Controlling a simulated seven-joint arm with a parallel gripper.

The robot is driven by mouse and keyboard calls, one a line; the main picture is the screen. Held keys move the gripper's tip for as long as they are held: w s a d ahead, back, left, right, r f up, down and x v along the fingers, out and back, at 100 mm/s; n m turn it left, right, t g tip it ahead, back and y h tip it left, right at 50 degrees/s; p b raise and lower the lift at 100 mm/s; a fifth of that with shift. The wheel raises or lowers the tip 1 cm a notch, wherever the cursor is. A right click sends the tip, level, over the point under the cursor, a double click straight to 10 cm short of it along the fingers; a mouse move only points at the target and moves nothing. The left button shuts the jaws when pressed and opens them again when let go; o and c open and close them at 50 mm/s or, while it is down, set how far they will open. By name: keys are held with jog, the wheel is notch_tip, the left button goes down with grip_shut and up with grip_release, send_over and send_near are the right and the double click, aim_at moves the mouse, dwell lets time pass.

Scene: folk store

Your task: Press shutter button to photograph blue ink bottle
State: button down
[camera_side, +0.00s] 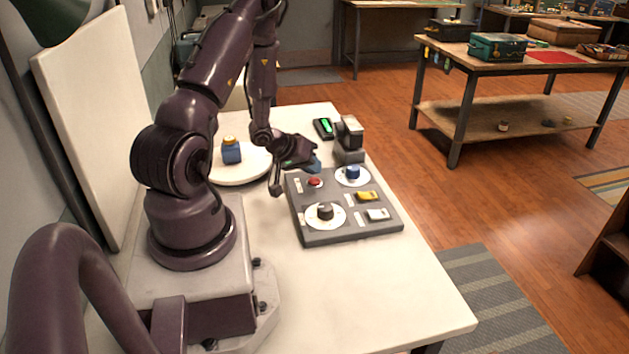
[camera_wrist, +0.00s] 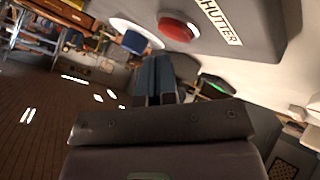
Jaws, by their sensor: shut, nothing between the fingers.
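The blue ink bottle (camera_side: 231,152) with a yellowish cap stands upright on a round white plate (camera_side: 240,179) in the side view. The red shutter button (camera_side: 315,182) is at the upper left of a grey control panel (camera_side: 343,232). In the wrist view the button (camera_wrist: 178,27) shows large beside a label reading SHUTTER (camera_wrist: 218,20). My gripper (camera_side: 314,165) is shut and empty, close to the button's far side in the side view. Its blue fingers (camera_wrist: 154,75) end just short of the button in the wrist picture; I see no clear contact.
The panel also carries a blue knob (camera_side: 352,173), a dark knob (camera_side: 325,211), a yellow switch (camera_side: 367,196) and a white switch (camera_side: 377,214). A dark camera-like device (camera_side: 349,141) and a green-screened box (camera_side: 324,128) stand behind. The table's front (camera_side: 400,300) is clear.

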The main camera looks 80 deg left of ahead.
aim_at(311, 179)
jog(key=shift+r, duration=2.55)
jog(key=shift+s+a+f+m, duration=0.1)
jog(key=shift+s+f+m, duration=0.05)
jog(key=shift+m, duration=0.15)
jog(key=s+f+g, duration=0.1)
jog(key=s+a+f+g+y, duration=0.1)
jog(key=s, duration=0.1)
jog(key=shift+m+g, duration=0.3)
jog(key=shift+g, duration=0.1)
jog(key=shift+s+a+r+g+y, duration=0.15)
jog(key=shift+s+r+g+y, duration=0.05)
jog(key=shift+s+g, duration=0.15)
jog(key=shift+s+a+r+g+y, duration=0.1)
jog(key=shift+s+r+g+y, duration=0.1)
jog(key=shift+s+g, duration=0.15)
jog(key=d+r+m+h, duration=0.1)
jog(key=d+r+m, duration=0.4)
jog(key=d+r, duration=0.8)
jog(key=d+r+m+h, duration=0.2)
jog(key=d+r+m, duration=0.3)
jog(key=d+r, duration=0.8)
jog(key=d, duration=0.6)
jog(key=shift+s+r+t+h, duration=0.3)
jog(key=shift+s+r+t, duration=0.05)
jog(key=shift+s+t, duration=0.05)
